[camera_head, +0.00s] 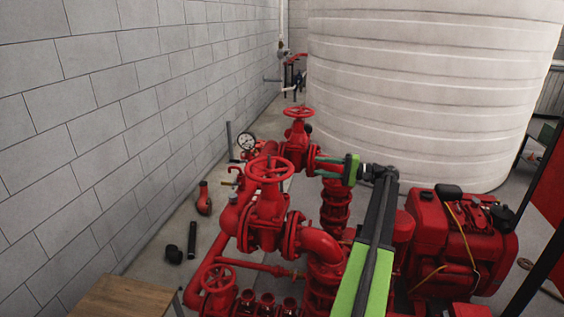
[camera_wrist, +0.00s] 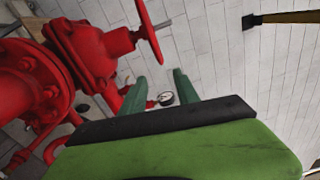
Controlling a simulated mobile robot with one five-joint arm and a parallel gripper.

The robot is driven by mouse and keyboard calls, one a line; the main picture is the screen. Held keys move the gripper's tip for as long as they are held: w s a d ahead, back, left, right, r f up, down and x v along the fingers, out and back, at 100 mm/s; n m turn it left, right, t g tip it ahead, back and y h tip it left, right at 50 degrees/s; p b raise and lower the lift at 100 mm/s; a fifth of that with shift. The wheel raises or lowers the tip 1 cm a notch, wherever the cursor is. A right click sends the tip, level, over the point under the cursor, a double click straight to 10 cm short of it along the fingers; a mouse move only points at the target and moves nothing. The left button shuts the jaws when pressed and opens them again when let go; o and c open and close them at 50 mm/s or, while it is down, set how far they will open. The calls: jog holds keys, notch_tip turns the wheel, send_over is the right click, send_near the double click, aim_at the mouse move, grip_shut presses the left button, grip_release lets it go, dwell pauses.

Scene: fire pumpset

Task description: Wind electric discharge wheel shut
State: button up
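Three red handwheels on red valves show in the head view: a far one (camera_head: 298,112), a middle one (camera_head: 270,168) and a low near one (camera_head: 217,277). No label shows which is the electric discharge wheel. My gripper (camera_head: 320,166) is just right of the middle wheel and below the far one, apart from both in the picture. In the wrist view, my gripper's two green fingers (camera_wrist: 161,80) stand apart with nothing held. A red wheel (camera_wrist: 150,32) shows nearly edge-on above and left of the fingertips, not between them. I cannot tell for sure which wheel this is.
A pressure gauge (camera_head: 246,141) stands left of the valves; it also shows beyond the fingers in the wrist view (camera_wrist: 165,98). A block wall (camera_head: 110,120) runs along the left. A large white tank (camera_head: 430,90) fills the back. A red engine (camera_head: 455,240) stands right.

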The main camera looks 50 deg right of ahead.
aim_at(285, 161)
jog(key=x, duration=1.4)
jog(key=shift+s+a, duration=0.1)
jog(key=shift+a, duration=0.05)
grip_shut()
dwell(0.6)
